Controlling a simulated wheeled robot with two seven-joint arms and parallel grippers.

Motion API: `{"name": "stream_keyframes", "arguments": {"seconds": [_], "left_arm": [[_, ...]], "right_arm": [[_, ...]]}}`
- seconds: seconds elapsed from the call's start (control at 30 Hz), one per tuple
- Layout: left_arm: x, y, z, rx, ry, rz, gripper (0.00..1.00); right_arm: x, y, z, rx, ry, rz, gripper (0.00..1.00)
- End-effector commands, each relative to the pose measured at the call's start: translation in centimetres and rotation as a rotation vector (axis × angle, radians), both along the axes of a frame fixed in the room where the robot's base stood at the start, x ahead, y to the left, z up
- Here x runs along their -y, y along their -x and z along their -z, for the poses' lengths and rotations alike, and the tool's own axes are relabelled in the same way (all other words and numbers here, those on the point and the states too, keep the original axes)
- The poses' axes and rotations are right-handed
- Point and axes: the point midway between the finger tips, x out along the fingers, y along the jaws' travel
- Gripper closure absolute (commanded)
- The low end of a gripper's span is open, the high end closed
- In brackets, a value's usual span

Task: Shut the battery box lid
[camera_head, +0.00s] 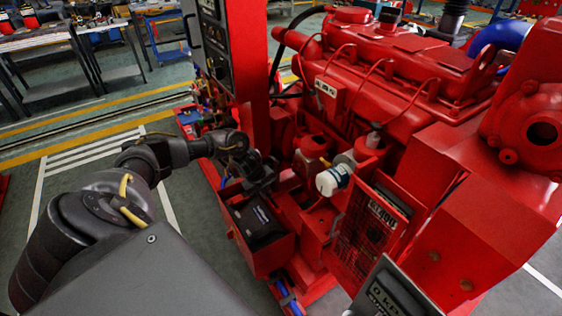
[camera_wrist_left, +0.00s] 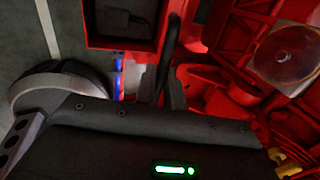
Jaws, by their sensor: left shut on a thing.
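The red battery box (camera_head: 270,259) is low beside the engine, with its top open. A black battery (camera_head: 257,222) shows inside it. In the left wrist view the box (camera_wrist_left: 121,43) is at the top, with the battery (camera_wrist_left: 125,18) in it. My left gripper (camera_head: 265,180) is at the box's far edge. In the left wrist view its fingers (camera_wrist_left: 169,88) are shut on a dark curved bar (camera_wrist_left: 172,45), which looks like the lid's handle. The lid itself is mostly hidden, and I cannot make out its angle. My right gripper is not in view.
The red engine (camera_head: 400,70) fills the right side. A white-capped filter (camera_head: 332,180) sticks out right of the box. A tall red control panel (camera_head: 240,60) stands behind my left gripper.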

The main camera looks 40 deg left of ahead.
Motion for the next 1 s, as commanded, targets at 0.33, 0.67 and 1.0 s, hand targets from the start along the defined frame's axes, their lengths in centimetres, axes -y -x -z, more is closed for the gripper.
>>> {"name": "stream_keyframes", "arguments": {"seconds": [0.33,0.67,1.0], "left_arm": [[-0.5,1.3,0.4,0.0,-0.002,-0.002,1.0],[-0.7,1.6,0.4,0.002,-0.002,-0.002,1.0],[-0.5,1.5,0.5,0.002,-0.002,-0.001,0.64]], "right_arm": [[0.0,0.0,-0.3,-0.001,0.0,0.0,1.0],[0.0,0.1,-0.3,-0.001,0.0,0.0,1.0],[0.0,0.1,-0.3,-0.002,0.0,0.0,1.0]]}}
